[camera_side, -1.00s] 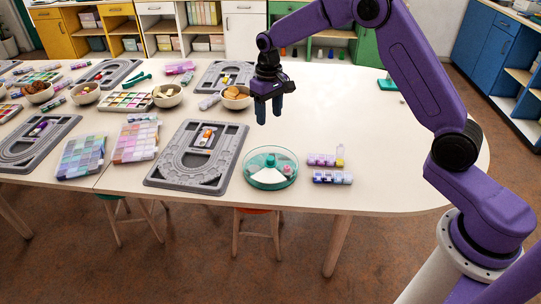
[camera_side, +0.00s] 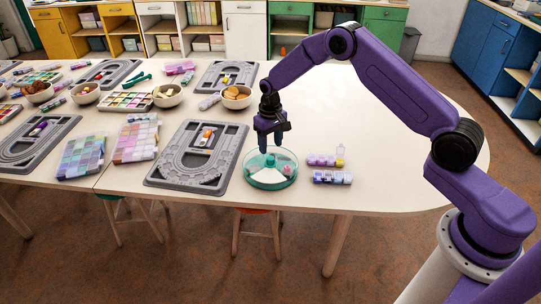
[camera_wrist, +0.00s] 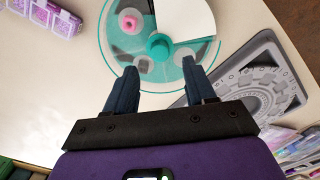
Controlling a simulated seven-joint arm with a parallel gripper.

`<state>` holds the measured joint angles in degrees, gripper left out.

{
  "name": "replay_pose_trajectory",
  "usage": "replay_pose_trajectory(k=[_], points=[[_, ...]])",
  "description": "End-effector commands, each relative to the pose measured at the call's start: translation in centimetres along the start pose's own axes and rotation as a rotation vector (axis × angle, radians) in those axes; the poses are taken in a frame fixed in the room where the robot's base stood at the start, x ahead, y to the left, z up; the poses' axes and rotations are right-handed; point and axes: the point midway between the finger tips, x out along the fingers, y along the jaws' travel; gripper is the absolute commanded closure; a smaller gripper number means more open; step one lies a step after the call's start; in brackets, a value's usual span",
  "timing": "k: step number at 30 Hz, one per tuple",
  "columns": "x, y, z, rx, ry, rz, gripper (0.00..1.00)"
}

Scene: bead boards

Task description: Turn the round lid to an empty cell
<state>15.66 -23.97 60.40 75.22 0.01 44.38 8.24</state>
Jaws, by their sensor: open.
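The round case (camera_side: 270,181) with a clear lid and teal base stands near the table's front edge. In the wrist view the round lid (camera_wrist: 197,53) has a teal rim and a teal centre knob (camera_wrist: 159,46). One white wedge (camera_wrist: 185,18) shows on the knob's far side. A pink ring-shaped bead (camera_wrist: 130,24) lies in one cell, with pale round things in other cells. My gripper (camera_side: 270,147) is open, pointing down just above the lid. In the wrist view its fingertips (camera_wrist: 160,75) are apart on the near side of the knob, with nothing between them.
A grey bead board (camera_side: 165,180) lies just left of the case. Small purple bead boxes (camera_side: 332,177) stand to its right. A bowl (camera_side: 236,103) stands behind. The table's right part is clear.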

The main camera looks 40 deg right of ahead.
Motion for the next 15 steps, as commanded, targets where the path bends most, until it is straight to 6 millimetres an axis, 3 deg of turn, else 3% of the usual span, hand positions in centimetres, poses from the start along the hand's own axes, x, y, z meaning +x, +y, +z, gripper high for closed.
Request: replay_pose_trajectory(k=[6, 15], points=[[3.6, 0.1, 0.0, 0.001, -0.002, 0.000, 0.45], [5.5, 0.0, 0.0, 0.001, 0.000, 0.000, 0.45]])
